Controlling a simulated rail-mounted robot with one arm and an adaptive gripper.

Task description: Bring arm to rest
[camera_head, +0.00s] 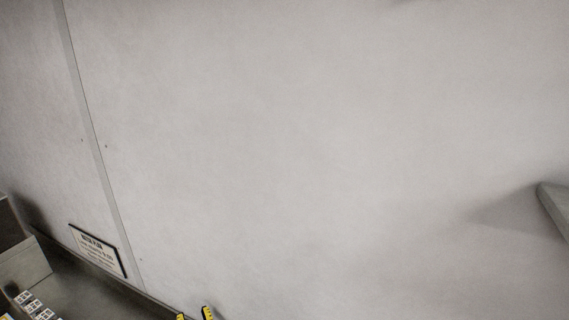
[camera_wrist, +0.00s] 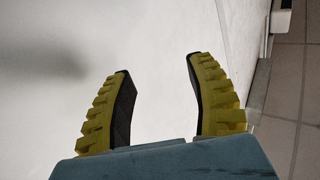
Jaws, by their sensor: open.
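My gripper (camera_wrist: 158,76) shows in the wrist view with its two yellow, ribbed fingers spread wide apart. The dark inner pads face each other and nothing is between them. A pale wall fills the view behind the fingers. In the head view only the yellow fingertips of my gripper (camera_head: 195,314) show at the bottom edge, left of centre. The rest of my arm is out of that view.
A pale wall (camera_head: 320,150) fills most of the head view. A framed sign (camera_head: 98,250) is at lower left, near small printed items (camera_head: 32,304). A grey ledge (camera_head: 556,207) juts in at right. Tiled floor (camera_wrist: 290,95) shows at right in the wrist view.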

